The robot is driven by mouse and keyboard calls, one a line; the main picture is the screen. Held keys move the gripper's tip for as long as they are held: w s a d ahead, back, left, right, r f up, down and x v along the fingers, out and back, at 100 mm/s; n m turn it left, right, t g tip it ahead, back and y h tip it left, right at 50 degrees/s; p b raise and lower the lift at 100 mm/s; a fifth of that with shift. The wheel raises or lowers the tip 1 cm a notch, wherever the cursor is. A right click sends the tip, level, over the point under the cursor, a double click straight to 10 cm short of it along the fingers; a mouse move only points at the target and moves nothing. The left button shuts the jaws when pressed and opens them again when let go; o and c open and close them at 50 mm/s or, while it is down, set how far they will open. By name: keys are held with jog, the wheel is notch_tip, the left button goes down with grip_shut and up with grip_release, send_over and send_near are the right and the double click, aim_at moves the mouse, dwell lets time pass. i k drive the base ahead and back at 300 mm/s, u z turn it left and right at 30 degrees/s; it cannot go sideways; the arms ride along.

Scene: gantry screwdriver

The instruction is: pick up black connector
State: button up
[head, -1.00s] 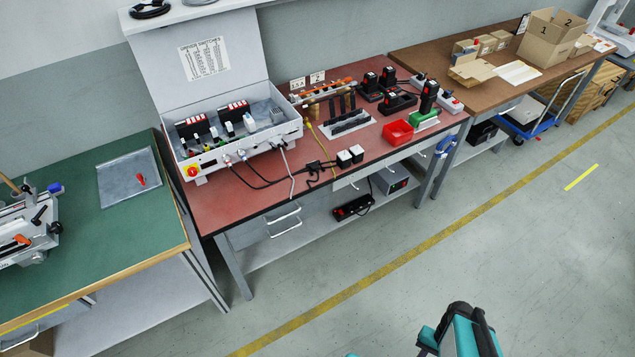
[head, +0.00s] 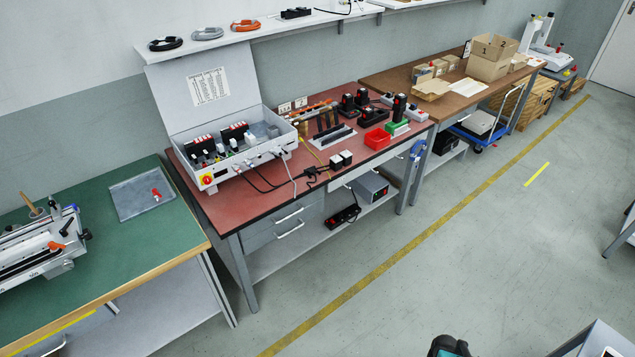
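On the red-topped workbench (head: 215,215), black cables run from the front of an open grey electrical box (head: 243,168). A small black connector-like piece (head: 311,172) lies on these cables near the bench's front edge. Two small black-and-white blocks (head: 341,159) sit just right of it. I cannot tell for sure which black piece is the connector. My gripper is not in view. Only a dark and teal part of my own arm shows at the bottom edge, far from the bench.
A green-topped bench (head: 95,235) is at left, and a brown bench with cardboard boxes (head: 488,60) at right. A shelf runs above. The grey floor in front is largely clear.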

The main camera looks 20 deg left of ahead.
aim_at(311, 169)
jog(key=z, duration=0.65)
jog(key=k, duration=0.25)
jog(key=u, duration=2.6)
jog(key=i, duration=1.15)
jog(key=u, duration=0.05)
